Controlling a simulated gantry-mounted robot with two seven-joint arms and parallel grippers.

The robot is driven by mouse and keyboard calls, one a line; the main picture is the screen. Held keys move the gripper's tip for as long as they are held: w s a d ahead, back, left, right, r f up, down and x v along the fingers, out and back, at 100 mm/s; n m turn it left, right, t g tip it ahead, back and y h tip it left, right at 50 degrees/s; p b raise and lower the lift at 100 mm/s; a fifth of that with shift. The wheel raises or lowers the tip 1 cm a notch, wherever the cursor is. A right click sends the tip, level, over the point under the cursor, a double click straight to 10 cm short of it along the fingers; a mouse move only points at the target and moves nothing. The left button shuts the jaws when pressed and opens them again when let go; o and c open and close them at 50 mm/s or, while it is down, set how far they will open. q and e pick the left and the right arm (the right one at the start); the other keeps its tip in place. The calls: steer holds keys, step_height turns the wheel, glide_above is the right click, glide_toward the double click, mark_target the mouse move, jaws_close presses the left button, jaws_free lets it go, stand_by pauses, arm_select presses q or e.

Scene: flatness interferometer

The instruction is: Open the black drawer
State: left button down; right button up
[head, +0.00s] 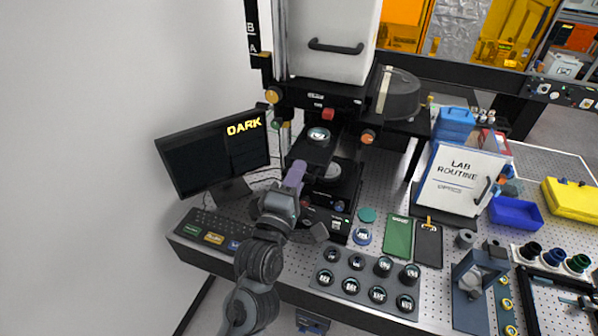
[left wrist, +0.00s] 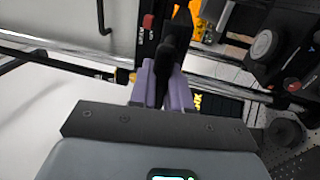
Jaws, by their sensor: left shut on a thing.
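My left gripper (head: 294,174), with purple fingers, is beside the left side of the black instrument (head: 346,206). In the left wrist view the purple fingers (left wrist: 163,88) are shut on a dark, rounded handle-like piece (left wrist: 172,58) between them. The drawer body is not clearly told apart from the rest of the black instrument, and I cannot tell how far open it is. A black block (head: 308,152) with a pale round knob (head: 318,134) on top is just right of the fingers. My right gripper is not in view.
A monitor (head: 212,155) reading DARK and a keyboard (head: 208,230) are left of the gripper. A grey tray (head: 339,268) with several round pieces lies in front. The white housing (head: 333,40) stands above. A lab routine board (head: 458,180) is to the right.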

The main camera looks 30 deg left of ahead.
arm_select(q)
steer(key=c, duration=1.3)
jaws_free()
steer(key=b+v, duration=0.3)
steer(key=v, duration=0.8)
